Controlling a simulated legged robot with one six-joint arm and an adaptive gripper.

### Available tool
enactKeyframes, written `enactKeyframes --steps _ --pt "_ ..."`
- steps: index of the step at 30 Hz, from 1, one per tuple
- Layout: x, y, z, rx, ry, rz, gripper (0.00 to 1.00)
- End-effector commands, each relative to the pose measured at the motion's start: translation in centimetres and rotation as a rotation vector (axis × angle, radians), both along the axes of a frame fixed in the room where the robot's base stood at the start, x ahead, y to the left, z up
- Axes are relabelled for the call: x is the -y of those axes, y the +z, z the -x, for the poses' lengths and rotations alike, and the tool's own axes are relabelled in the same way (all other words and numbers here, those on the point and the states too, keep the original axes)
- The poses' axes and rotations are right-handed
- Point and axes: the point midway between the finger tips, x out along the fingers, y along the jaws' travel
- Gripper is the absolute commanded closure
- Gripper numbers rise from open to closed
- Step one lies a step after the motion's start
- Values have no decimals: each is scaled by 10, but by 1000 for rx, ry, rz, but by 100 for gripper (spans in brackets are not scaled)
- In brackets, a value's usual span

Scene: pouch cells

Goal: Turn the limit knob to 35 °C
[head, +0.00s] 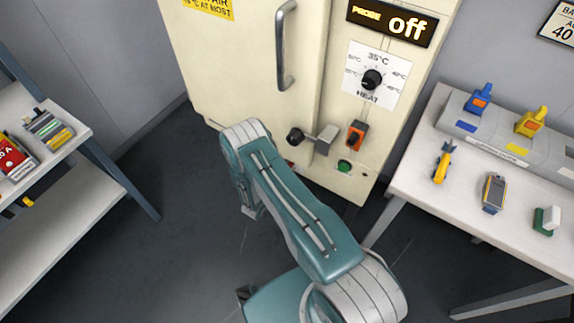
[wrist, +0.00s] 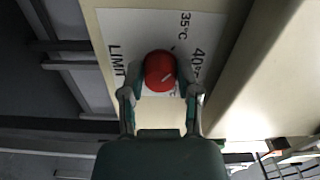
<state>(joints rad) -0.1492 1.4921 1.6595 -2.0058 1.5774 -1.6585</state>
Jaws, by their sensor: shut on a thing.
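The limit knob (wrist: 160,71) is red and round, in the middle of the wrist view, on a white dial plate (wrist: 130,30) printed LIMIT, 35 °C and 40 °C. A short pale mark on its face slants to the upper right; which value it meets I cannot tell exactly. My gripper (wrist: 160,92) has a finger on each side of the knob and is shut on it. In the head view my arm reaches down to the cabinet's lower front, and my gripper and the limit dial are mostly hidden behind it.
The cream cabinet (head: 235,55) carries a black HEAT knob (head: 372,79), a display (head: 392,24) reading off, a dark knob (head: 295,136), an orange switch (head: 356,135) and a green button (head: 345,166). A bench (head: 420,195) with tools stands right, a shelf (head: 75,190) left.

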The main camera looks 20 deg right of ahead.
Motion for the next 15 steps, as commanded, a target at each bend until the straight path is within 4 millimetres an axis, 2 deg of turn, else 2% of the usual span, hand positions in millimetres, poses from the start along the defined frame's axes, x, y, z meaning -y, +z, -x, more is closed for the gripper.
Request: enactKeyframes --steps 15 --pt "-2 -3 0 -152 10 92 100"
